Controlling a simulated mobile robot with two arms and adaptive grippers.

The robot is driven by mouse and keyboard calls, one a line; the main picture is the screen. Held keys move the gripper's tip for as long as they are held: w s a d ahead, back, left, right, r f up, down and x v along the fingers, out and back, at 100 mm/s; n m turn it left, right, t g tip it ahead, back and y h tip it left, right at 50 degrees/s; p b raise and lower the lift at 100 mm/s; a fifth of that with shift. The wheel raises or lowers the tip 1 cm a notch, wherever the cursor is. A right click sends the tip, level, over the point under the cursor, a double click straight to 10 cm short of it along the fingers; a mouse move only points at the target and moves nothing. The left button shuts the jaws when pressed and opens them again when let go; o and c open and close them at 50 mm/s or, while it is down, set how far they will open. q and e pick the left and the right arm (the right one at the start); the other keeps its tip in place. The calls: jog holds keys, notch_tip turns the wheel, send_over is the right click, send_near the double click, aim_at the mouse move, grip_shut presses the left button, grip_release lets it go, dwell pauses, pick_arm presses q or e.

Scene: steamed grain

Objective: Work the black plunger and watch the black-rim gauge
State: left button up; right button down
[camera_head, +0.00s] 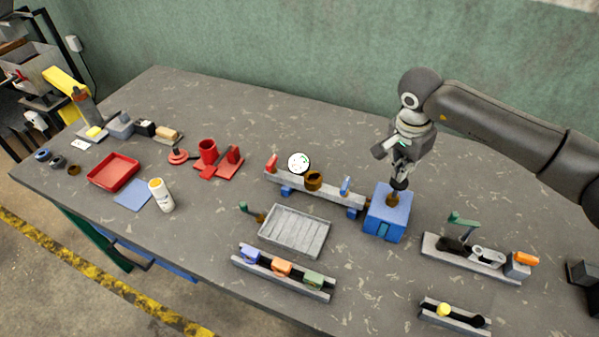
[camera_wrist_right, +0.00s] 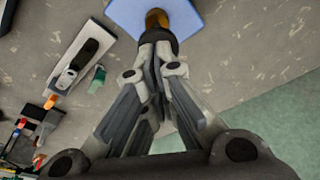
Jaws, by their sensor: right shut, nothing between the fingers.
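The black plunger (camera_head: 399,184) sits on a brass stem on top of a blue box (camera_head: 386,218), right of the table's middle. My right gripper (camera_head: 401,170) points down directly over the plunger, its fingers shut with nothing between them. In the right wrist view the fingertips (camera_wrist_right: 158,62) meet or nearly meet the plunger (camera_wrist_right: 158,40); I cannot tell if they touch. The brass stem (camera_wrist_right: 157,19) shows below it. A round white-faced gauge (camera_head: 299,163) with a thin dark rim stands by the grey rail; its reading is too small to tell. My left gripper is out of view.
A grey rail (camera_head: 330,193) with a brass cup (camera_head: 313,180) lies left of the blue box. A grey tray (camera_head: 294,231) and a rail of coloured blocks (camera_head: 282,272) lie nearer. A green-handled fixture (camera_head: 475,257) stands right. Red parts and a red tray (camera_head: 113,172) are left.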

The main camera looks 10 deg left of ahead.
jog(key=shift+f, duration=0.15)
jog(key=shift+f+b, duration=2.2)
jog(key=shift+f, duration=0.3)
jog(key=shift+r+p, duration=1.8)
jog(key=shift+r, duration=2.15)
